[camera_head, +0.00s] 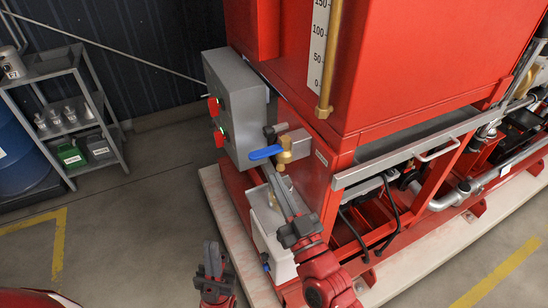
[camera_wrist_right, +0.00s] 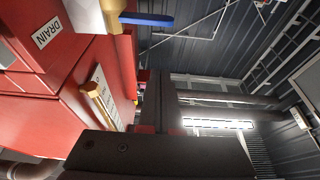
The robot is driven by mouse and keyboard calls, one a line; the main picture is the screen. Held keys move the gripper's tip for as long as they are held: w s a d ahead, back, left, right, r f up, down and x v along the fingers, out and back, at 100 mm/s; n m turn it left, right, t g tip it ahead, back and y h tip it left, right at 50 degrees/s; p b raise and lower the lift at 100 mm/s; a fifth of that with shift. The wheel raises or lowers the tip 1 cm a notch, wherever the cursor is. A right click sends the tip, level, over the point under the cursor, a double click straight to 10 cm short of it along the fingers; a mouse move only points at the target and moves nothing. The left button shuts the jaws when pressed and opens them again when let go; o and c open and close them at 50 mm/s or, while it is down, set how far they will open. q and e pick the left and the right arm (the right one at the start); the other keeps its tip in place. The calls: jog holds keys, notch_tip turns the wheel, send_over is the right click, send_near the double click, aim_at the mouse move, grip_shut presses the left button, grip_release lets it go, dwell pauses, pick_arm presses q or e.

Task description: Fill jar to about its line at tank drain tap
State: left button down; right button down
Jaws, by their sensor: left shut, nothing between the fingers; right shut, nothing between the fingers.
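The drain tap (camera_head: 284,152) is brass with a blue lever (camera_head: 264,153) that points left, at the lower corner of the red tank (camera_head: 400,70). In the right wrist view the brass tap (camera_wrist_right: 113,14) and blue lever (camera_wrist_right: 146,19) show near a DRAIN label (camera_wrist_right: 47,33). My right gripper (camera_head: 272,180) is shut and empty just below the tap, apart from it as far as I can tell. My left gripper (camera_head: 212,252) is shut and empty, low at bottom centre-left. I cannot make out a jar with a line for certain; a grey labelled container (camera_head: 12,64) stands on the shelf.
A grey control box (camera_head: 238,98) with red and green parts is left of the tap. A pale box (camera_head: 262,212) stands below the tap. A shelf (camera_head: 50,66) with several bottles and jugs, and a blue drum (camera_head: 18,165), are at left. The floor between is clear.

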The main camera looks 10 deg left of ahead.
jog(key=shift+a, duration=0.2)
notch_tip(320, 180, up, 4)
jog(key=p, duration=0.4)
send_over(265, 152)
jog(key=s+a, duration=0.1)
jog(key=s, duration=0.2)
jog(key=shift+s+f+p, duration=0.15)
jog(key=shift+f+p, duration=0.35)
jog(key=shift+f, duration=1.85)
